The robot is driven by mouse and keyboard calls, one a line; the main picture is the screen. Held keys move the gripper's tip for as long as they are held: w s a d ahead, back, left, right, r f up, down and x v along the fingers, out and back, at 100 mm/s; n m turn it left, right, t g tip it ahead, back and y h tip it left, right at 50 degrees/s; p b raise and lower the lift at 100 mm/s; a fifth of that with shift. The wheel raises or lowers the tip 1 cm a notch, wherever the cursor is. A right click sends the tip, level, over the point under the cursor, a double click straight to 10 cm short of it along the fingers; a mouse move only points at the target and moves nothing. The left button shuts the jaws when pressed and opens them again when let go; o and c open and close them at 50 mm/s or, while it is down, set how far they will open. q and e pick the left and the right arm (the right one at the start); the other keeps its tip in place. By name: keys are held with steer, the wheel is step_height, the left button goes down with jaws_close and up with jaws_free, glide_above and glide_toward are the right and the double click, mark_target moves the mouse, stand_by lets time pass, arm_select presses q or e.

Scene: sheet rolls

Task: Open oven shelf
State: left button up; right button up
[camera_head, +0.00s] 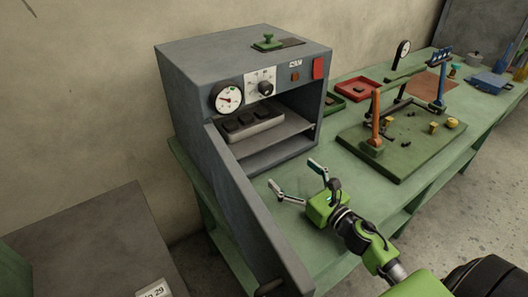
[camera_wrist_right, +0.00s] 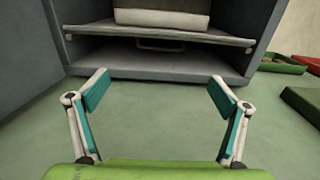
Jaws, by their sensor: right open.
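The grey oven (camera_head: 185,105) stands on the green bench with its door (camera_head: 245,215) swung open toward me. Inside, the oven shelf (camera_head: 283,125) sits level within the cavity and carries a pale tray (camera_head: 254,126) with dark pieces. The shelf's front edge (camera_wrist_right: 225,40) spans the opening in the right wrist view, with a thin handle (camera_wrist_right: 160,46) visible below it. My right gripper (camera_head: 293,174) is open and empty in front of the oven, apart from the shelf; its spread fingers (camera_wrist_right: 158,80) point at the opening. My left gripper is not in view.
The open door stands on the left side of the opening. To the right are a green tray (camera_head: 331,106), a red tray (camera_head: 358,88) and a green board (camera_head: 400,150) with an upright fixture. A grey cabinet (camera_head: 85,245) is at lower left.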

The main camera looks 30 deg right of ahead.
mark_target(267, 156)
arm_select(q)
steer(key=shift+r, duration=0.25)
arm_select(e)
steer(key=w, duration=0.4)
steer(key=w+a, duration=0.1)
steer(key=w, duration=0.7)
steer(key=shift+w+a+r, duration=0.1)
steer(key=shift+w+a, duration=0.3)
